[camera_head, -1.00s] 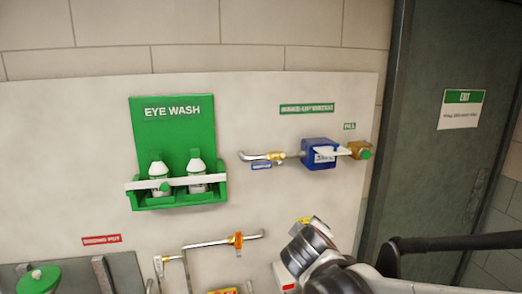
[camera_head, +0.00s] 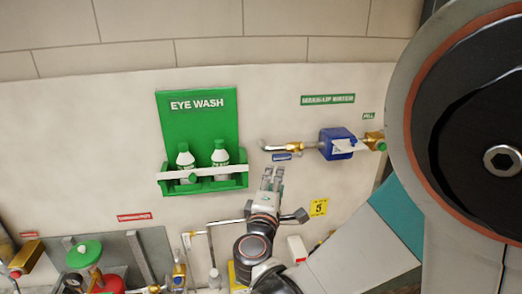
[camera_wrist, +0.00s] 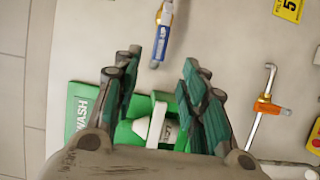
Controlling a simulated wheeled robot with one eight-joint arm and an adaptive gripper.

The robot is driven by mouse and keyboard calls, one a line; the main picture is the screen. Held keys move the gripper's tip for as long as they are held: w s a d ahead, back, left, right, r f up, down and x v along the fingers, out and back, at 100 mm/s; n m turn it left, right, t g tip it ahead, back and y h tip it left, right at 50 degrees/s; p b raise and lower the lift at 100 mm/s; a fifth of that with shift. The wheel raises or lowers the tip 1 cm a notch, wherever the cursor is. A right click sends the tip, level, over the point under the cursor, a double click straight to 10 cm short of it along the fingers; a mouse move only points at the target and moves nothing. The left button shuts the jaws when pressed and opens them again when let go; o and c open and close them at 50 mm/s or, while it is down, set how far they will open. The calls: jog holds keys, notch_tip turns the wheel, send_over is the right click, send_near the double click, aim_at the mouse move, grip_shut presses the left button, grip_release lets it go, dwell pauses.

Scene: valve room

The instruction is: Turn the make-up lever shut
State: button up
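The make-up lever (camera_head: 282,157) is a small blue handle just below the brass valve (camera_head: 291,146) on a short metal pipe, under the green make-up sign (camera_head: 327,99). In the wrist view the blue lever (camera_wrist: 163,43) is ahead of my gripper (camera_wrist: 160,66), about midway between the fingertips. The fingers are apart and empty.
A blue box (camera_head: 338,145) sits on the pipe to the right of the valve. The green eye wash holder (camera_head: 197,135) with two white bottles is close to the left of my gripper. A yellow tag (camera_head: 319,207) and lower pipework are below. My arm covers the right side.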

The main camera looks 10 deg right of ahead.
aim_at(280, 158)
jog(key=p+x, duration=0.1)
jog(key=x, duration=0.5)
jog(key=p+x, duration=0.1)
jog(key=x, duration=0.6)
jog(key=shift+w+a, duration=0.2)
jog(key=shift+w, duration=0.05)
grip_shut()
